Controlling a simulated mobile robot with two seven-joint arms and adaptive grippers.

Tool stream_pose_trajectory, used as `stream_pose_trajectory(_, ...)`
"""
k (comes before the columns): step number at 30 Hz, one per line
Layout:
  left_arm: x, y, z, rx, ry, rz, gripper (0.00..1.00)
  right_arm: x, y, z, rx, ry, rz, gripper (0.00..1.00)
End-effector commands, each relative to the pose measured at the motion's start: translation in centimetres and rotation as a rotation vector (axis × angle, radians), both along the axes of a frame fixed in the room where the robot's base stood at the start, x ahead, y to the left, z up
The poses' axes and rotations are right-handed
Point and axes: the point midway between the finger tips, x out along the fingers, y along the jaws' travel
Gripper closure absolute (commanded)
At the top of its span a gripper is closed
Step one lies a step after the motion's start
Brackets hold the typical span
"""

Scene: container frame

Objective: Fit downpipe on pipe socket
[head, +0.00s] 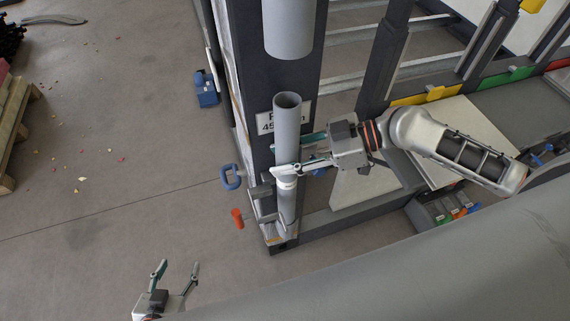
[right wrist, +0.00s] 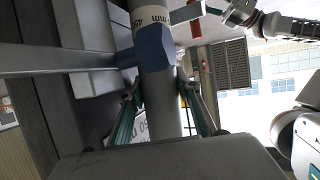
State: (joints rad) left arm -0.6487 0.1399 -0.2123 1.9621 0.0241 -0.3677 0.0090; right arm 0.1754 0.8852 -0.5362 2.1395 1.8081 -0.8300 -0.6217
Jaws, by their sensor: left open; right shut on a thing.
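A grey open-topped tube, the downpipe (head: 287,125), stands roughly upright in front of the dark post. My right gripper (head: 296,156) is shut around its lower part, coming from the right; the right wrist view shows the pipe (right wrist: 163,112) between the two fingers of this gripper (right wrist: 160,95). Beyond the fingertips is a blue-grey faceted collar (right wrist: 155,48). A pale marked band (head: 287,183) lies below the grip, with a lower pipe piece (head: 287,207) under it. I cannot tell whether pipe and socket are fully seated. My left gripper (head: 177,270) is open and empty at bottom left.
A wider grey pipe (head: 288,28) ends above the downpipe, with a gap. The post carries a label plate (head: 264,124). A blue handle (head: 230,177) and an orange piece (head: 237,218) are left of the post. The floor at left is mostly clear.

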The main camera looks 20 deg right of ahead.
Motion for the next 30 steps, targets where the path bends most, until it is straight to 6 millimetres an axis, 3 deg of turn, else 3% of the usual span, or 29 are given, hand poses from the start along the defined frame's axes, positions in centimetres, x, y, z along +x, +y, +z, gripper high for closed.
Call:
stream_pose_trajectory(1,0.2,0.0,0.6,0.000,-0.005,0.000,0.47,0.4,-0.1,1.1,0.000,-0.017,-0.005,1.00)
stream_pose_trajectory(19,0.9,0.0,4.1,0.000,-0.025,0.000,0.47,0.0,0.1,5.1,0.000,-0.010,0.003,1.00)
stream_pose_trajectory(30,0.9,0.0,4.3,0.000,-0.025,0.000,0.47,-0.2,0.1,5.4,0.001,-0.004,0.005,1.00)
